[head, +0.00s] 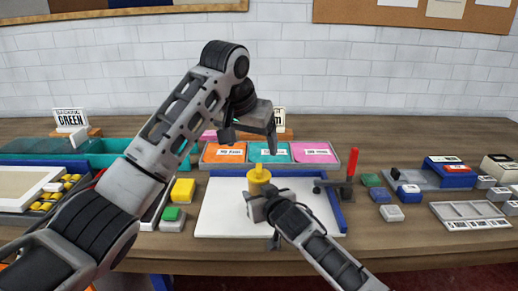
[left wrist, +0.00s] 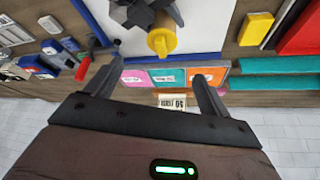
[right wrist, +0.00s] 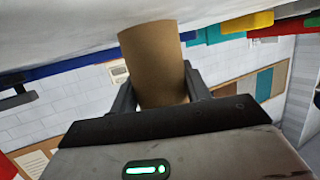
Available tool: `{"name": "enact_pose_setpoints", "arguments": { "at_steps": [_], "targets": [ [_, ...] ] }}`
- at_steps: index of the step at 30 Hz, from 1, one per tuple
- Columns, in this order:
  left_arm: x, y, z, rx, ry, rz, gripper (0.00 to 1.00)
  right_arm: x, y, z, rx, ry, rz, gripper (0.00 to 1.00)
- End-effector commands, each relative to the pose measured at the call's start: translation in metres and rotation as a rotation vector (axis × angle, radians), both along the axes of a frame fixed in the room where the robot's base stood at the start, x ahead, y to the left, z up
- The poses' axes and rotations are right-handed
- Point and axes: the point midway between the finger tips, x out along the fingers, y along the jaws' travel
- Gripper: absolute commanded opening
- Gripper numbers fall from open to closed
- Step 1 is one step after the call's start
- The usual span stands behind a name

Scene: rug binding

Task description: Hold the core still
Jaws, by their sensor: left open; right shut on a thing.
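The core (head: 259,176) is a short upright tan cylinder with a yellow top, standing on the white board (head: 215,215). My right gripper (head: 262,203) is shut on the core from the front right. In the right wrist view the brown core (right wrist: 155,55) sits between the two fingers. My left gripper (head: 250,135) is open and empty, above and behind the core. In the left wrist view the core (left wrist: 162,40) lies beyond the open fingers (left wrist: 157,75), apart from them. The core's lower part is partly hidden by my right gripper.
Orange, teal and pink labelled bins (head: 270,152) stand behind the board. A red-handled lever (head: 350,165) stands at its right edge. Yellow (head: 182,191) and green blocks lie left of the board. Several small blocks and trays fill the right side.

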Motion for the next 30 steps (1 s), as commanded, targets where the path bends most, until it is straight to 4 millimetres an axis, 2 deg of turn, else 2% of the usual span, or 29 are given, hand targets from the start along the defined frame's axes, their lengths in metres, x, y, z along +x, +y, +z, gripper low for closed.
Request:
{"name": "enact_pose_setpoints", "arguments": {
  "at_steps": [6, 13, 17, 30],
  "targets": [
    [-0.010, -0.015, 0.008, -0.004, -0.041, 0.294, 0.81, 0.000, 0.000, -0.001, -0.001, 0.002, 0.000, 0.15],
    [-0.011, -0.019, 0.005, -0.018, -0.064, 0.409, 0.81, 0.000, 0.000, -0.001, -0.001, 0.002, -0.001, 0.15],
    [-0.003, -0.019, -0.010, -0.016, -0.061, 0.412, 0.81, 0.000, 0.000, -0.001, -0.001, 0.002, -0.001, 0.15],
    [0.036, -0.019, -0.078, -0.017, -0.062, 0.409, 0.81, 0.000, 0.000, -0.001, -0.001, 0.002, -0.001, 0.15]
  ]
}}
